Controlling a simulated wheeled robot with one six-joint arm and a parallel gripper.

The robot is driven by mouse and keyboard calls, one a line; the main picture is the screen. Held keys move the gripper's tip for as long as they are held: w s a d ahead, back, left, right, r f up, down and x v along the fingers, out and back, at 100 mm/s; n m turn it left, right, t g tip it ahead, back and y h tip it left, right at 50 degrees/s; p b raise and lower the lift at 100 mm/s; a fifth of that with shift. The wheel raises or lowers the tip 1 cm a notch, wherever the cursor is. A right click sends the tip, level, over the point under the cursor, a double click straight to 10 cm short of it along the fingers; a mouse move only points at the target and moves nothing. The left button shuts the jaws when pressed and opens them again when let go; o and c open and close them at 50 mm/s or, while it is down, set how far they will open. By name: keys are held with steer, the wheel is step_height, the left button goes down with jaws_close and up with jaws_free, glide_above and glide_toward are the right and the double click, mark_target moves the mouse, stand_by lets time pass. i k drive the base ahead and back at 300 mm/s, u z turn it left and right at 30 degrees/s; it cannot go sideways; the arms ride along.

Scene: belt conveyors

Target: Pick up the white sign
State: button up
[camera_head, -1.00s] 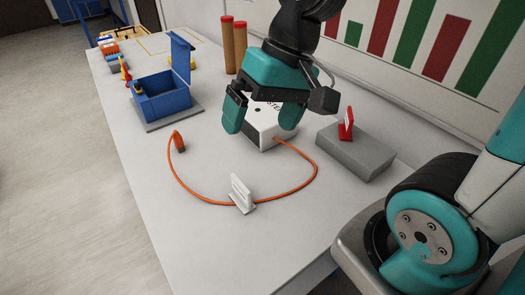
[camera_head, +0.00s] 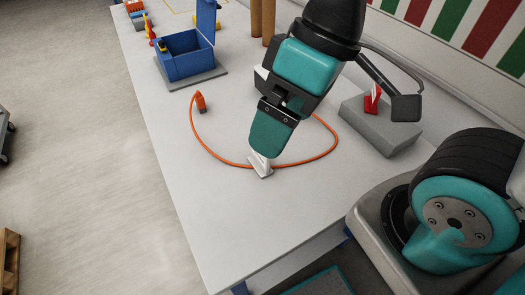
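The white sign (camera_head: 260,167) stands on the white table, beside the curve of the orange cable. Its upper part is hidden behind the teal fingers of my gripper (camera_head: 269,138). The gripper points down at the sign, and its fingertips overlap the sign's top in this view. The fingers line up one behind the other, so I cannot tell how far apart they are or whether they touch the sign.
The orange cable (camera_head: 222,160) loops around the sign, with an orange plug (camera_head: 200,102) at its left end. A blue open box (camera_head: 186,60) stands at the back left. A grey block (camera_head: 381,128) with a red sign (camera_head: 372,98) is at the right. The front table surface is clear.

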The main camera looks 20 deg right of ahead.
mark_target(261, 164)
steer(key=k, duration=0.5)
steer(key=z, duration=1.1)
steer(key=k, duration=0.95)
steer(key=u, duration=1.2)
steer(key=i, duration=1)
